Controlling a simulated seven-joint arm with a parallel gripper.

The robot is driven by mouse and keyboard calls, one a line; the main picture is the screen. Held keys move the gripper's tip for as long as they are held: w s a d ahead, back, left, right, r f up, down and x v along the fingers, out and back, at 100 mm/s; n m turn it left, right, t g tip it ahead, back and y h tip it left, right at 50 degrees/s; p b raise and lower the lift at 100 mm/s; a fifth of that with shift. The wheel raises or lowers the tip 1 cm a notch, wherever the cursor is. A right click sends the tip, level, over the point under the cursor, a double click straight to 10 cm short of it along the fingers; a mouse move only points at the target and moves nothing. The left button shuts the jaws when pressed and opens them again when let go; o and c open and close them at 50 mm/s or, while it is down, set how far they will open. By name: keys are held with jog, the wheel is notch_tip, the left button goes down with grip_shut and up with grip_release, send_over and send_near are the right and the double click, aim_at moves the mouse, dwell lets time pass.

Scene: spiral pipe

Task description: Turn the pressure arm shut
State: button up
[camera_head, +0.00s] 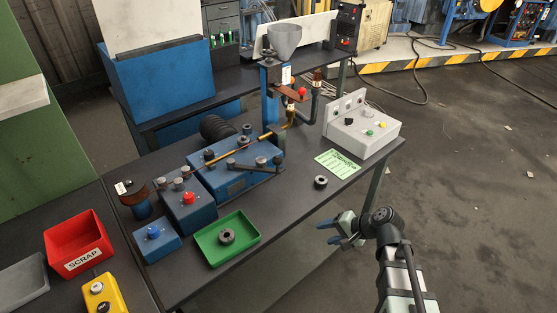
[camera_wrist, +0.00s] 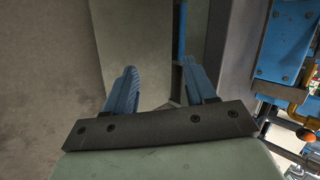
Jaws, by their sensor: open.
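A blue machine block (camera_head: 238,178) stands on the dark table in the head view, with a copper-coloured rod (camera_head: 232,148) running across its top. A dark lever with round knobs (camera_head: 255,168) lies along its front edge; it looks like the pressure arm, but I cannot be sure. My gripper (camera_head: 331,231) is off the table's right front edge, well apart from the lever. Its two blue fingers, also in the wrist view (camera_wrist: 160,80), are open with nothing between them.
A green tray (camera_head: 248,231) holds a dark ring, and another ring (camera_head: 321,182) lies on the table. A grey control box (camera_head: 362,128), a green card (camera_head: 338,163), a red SCRAP bin (camera_head: 78,243) and a blue stand with a funnel (camera_head: 284,40) are around.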

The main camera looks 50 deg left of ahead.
jog(key=a+r+m+g+y, duration=0.2)
jog(key=a+r+m+y, duration=0.35)
jog(key=r, duration=0.45)
jog(key=m+y, duration=0.4)
jog(key=m, duration=0.4)
send_near(278, 160)
jog(key=w+d, duration=0.2)
jog(key=d, duration=0.1)
jog(key=m, duration=0.4)
jog(key=shift+h, duration=0.25)
jog(key=x, duration=1.4)
jog(key=shift+s+f, duration=0.1)
jog(key=shift+f, duration=0.1)
jog(key=shift+c, duration=0.4)
grip_shut()
jog(key=shift+g, duration=0.3)
